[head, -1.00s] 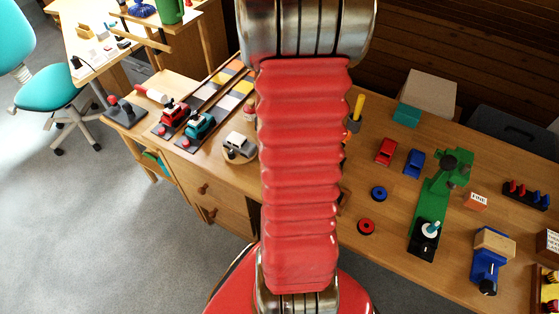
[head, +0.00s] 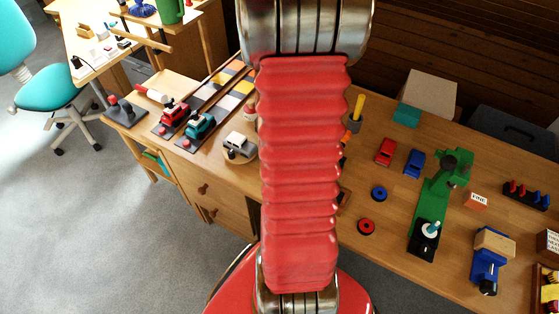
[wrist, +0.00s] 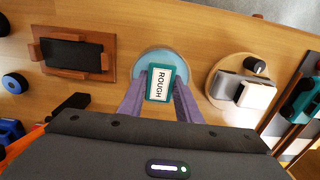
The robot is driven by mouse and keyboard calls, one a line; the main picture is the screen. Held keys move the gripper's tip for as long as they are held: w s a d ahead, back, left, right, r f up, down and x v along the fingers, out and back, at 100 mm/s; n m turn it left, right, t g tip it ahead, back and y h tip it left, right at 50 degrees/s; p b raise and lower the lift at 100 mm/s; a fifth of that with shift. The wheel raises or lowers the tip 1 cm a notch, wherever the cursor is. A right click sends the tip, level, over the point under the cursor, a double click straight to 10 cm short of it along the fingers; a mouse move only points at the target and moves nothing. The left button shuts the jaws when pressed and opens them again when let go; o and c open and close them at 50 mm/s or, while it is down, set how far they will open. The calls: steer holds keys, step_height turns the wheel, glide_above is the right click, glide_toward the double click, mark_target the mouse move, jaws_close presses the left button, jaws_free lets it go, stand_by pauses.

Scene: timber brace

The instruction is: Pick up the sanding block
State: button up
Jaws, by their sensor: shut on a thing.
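A teal block with a white label reading ROUGH (wrist: 160,84) sits between the two purple fingers of my gripper (wrist: 161,77) in the wrist view. The fingers are shut on its sides. A round pale blue disc (wrist: 150,56) is behind the block, partly covered by it; I cannot tell whether the block touches it. In the head view my red arm hides the gripper and this block. Another small block, orange with a label reading FINE (head: 477,200), lies on the right part of the bench.
In the wrist view, a wooden frame with a dark panel (wrist: 107,60) is left of the disc. A round wooden stand (wrist: 216,68) with a grey and white toy car (wrist: 243,91) is to the right. The green device (head: 431,202) stands farther right on the bench in the head view.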

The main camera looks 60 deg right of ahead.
steer(key=shift+c, duration=1.3)
steer(key=shift+r, duration=0.15)
step_height(320, 180, up, 10)
